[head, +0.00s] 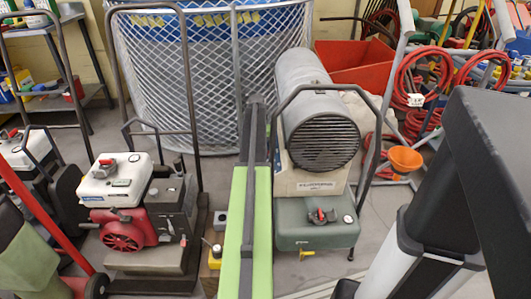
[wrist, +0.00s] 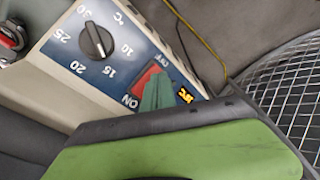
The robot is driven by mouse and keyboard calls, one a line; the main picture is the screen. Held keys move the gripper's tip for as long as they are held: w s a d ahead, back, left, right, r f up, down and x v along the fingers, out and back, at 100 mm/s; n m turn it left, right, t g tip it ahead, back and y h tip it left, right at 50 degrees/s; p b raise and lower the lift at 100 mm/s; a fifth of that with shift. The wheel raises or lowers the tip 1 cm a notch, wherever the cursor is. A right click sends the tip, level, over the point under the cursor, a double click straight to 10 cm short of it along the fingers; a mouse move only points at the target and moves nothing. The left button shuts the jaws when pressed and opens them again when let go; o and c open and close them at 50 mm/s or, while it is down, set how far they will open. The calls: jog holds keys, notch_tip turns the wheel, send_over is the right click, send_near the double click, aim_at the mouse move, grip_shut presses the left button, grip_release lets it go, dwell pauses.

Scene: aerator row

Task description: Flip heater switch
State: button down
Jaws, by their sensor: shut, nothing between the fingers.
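The heater (head: 320,130) is a grey cylinder with a dark round grille on a dark green tank, right of centre in the head view. In the wrist view its blue control panel (wrist: 62,48) appears upside down and tilted. The red heater switch (wrist: 146,77) lies between the ON and OFF marks, partly covered by my gripper. My gripper (wrist: 158,92) shows there as narrow teal-green tips, shut and empty, over the switch's lower right side. I cannot tell whether they touch it, or which way the rocker is tilted. I cannot make out the switch in the head view.
A wire-mesh cage (head: 215,85) stands behind. A red and white engine machine (head: 120,190) stands left of the heater. Red hoses (head: 412,80) and an orange funnel (head: 405,159) are at right.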

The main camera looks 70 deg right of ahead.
jog(key=shift+f+b, duration=0.4)
jog(key=shift+f, duration=0.1)
jog(key=shift+r, duration=0.1)
notch_tip(320, 180, up, 7)
jog(key=p, duration=0.7)
